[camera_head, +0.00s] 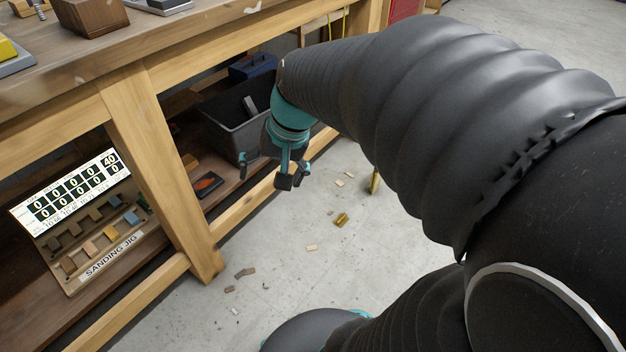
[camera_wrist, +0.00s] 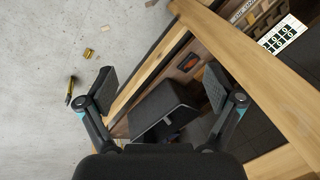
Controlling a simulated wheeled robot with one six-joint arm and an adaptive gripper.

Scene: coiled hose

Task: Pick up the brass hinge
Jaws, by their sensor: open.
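A small gold-coloured piece, which looks like the brass hinge (camera_head: 341,220), lies on the concrete floor, to the right of the workbench's lower rail. It also shows at the upper left of the wrist view (camera_wrist: 89,53). My gripper (camera_head: 268,172) is open and empty, by the bench's lower shelf, up and to the left of the hinge in the head view. In the wrist view, its two fingers (camera_wrist: 160,88) are spread wide, with the bench edge and a dark bin beyond them. The hinge lies outside them, to the left. Nothing hides it.
The wooden bench has a leg (camera_head: 165,185) and low rail (camera_head: 250,203) beside my gripper. A dark grey bin (camera_head: 222,122) and a sanding jig (camera_head: 95,225) sit on its shelf. A yellow-black tool (camera_wrist: 70,90) and wood scraps lie on the otherwise open floor.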

